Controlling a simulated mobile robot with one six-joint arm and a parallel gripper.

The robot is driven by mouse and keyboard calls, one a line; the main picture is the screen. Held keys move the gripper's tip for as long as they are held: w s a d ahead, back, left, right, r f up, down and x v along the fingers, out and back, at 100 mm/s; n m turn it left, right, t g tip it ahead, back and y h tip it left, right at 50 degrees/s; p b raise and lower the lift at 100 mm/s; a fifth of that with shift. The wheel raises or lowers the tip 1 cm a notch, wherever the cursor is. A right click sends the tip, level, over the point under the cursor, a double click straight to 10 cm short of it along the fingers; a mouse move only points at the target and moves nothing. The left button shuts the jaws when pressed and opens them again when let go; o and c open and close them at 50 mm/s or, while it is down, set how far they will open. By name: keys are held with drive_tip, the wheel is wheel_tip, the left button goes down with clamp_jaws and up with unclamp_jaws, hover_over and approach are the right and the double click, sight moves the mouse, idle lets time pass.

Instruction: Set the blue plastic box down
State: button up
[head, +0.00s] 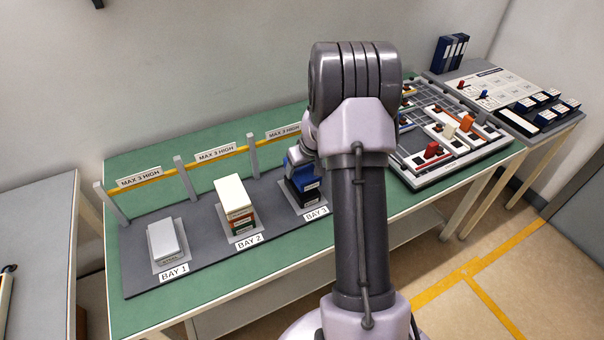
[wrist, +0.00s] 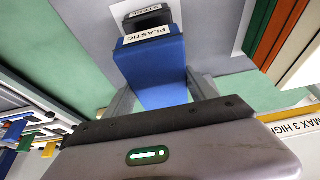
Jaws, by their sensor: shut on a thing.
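The blue plastic box (head: 301,175) is at BAY 3 in the head view, directly over a dark box (head: 309,197). In the wrist view the blue box (wrist: 158,70) shows a white PLASTIC label. My gripper (wrist: 164,92) is shut on it, one finger on each side. The dark box, with a white label, also shows past the blue box in the wrist view (wrist: 149,17). I cannot tell whether the two boxes touch. In the head view my arm hides part of BAY 3 and most of the gripper.
BAY 2 holds a stack with a cream box (head: 233,193) on top. BAY 1 holds a pale grey box (head: 167,240). A yellow rail (head: 199,161) with MAX 3 HIGH signs runs behind the bays. A board with coloured parts (head: 447,148) stands to the right.

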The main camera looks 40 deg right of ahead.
drive_tip(key=shift+f+b, duration=0.6)
drive_tip(key=shift+f, duration=1)
drive_tip(key=shift+f, duration=0.2)
drive_tip(key=o, duration=1.7)
drive_tip(key=shift+c, duration=0.2)
